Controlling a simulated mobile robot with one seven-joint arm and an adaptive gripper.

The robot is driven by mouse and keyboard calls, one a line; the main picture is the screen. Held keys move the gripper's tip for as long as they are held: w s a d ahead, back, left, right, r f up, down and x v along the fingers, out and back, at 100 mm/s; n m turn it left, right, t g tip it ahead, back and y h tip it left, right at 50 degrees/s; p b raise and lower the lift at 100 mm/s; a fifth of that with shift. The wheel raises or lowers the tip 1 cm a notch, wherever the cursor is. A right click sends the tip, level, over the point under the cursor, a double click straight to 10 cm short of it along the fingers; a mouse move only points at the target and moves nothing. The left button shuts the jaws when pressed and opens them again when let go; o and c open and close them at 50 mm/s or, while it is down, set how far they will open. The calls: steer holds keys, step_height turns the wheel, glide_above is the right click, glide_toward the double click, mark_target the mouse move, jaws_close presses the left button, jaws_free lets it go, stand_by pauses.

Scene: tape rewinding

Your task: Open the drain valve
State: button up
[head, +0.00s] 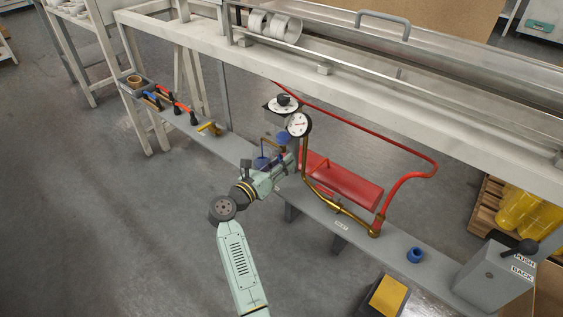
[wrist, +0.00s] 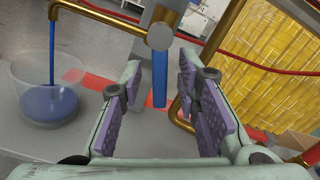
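In the wrist view, the drain valve's blue lever (wrist: 160,68) hangs straight down from a round grey hub on a brass pipe (wrist: 108,16). My gripper (wrist: 157,86) is open, with a purple-padded finger on each side of the lever and a visible gap to both. A thin blue stream (wrist: 52,52) runs from the pipe's downturned spout into a clear bucket (wrist: 20,82) holding blue liquid. In the head view, my gripper (head: 288,163) is beside the valve below the round gauge (head: 298,124), and partly hides this area.
The grey bench (head: 233,146) carries red- and blue-handled tools (head: 176,104) at the left and a red tank (head: 343,186) on the right. A red hose (head: 403,178) curves over the tank. A white frame beam (head: 330,86) passes above. The floor at left is clear.

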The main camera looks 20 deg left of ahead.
steer(key=shift+c, duration=0.4)
jaws_close()
steer(key=shift+a+f+m+b, duration=0.2)
steer(key=shift+f+m+b, duration=0.25)
steer(key=shift+b, duration=0.6)
steer(key=shift+w+a+r+m+b, duration=0.1)
steer(key=shift+a+r+m+b, duration=0.05)
steer(key=shift+m+b, duration=0.55)
steer(key=shift+r, duration=0.15)
steer(key=shift+o, duration=0.4)
jaws_free()
